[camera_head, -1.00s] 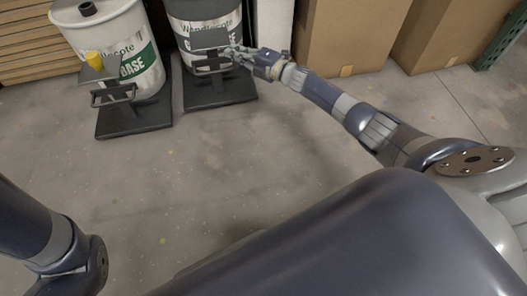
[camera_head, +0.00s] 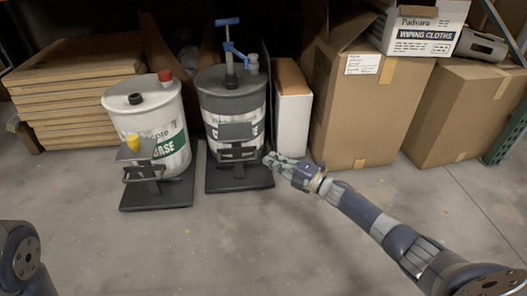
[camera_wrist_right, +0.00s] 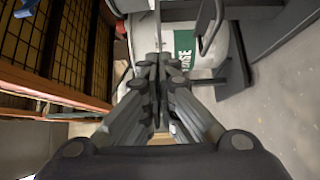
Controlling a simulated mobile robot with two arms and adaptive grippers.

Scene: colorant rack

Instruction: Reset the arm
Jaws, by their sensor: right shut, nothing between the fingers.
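My right arm (camera_head: 385,228) reaches in from the lower right of the head view. Its gripper (camera_head: 272,158) is just right of the grey drum (camera_head: 215,103) and its black stand (camera_head: 240,178). In the right wrist view the fingers (camera_wrist_right: 157,68) are together with nothing between them. Whether the gripper touches the drum or stand cannot be told. Part of my left arm (camera_head: 22,262) shows at the lower left edge of the head view; its gripper is out of view.
A white drum (camera_head: 150,115) with a yellow cup (camera_head: 133,142) in front stands left of the grey drum, which carries a blue-handled pump (camera_head: 229,50). Cardboard boxes (camera_head: 365,110) and a white box (camera_head: 291,125) stand behind my right gripper. The floor in front (camera_head: 200,250) is clear.

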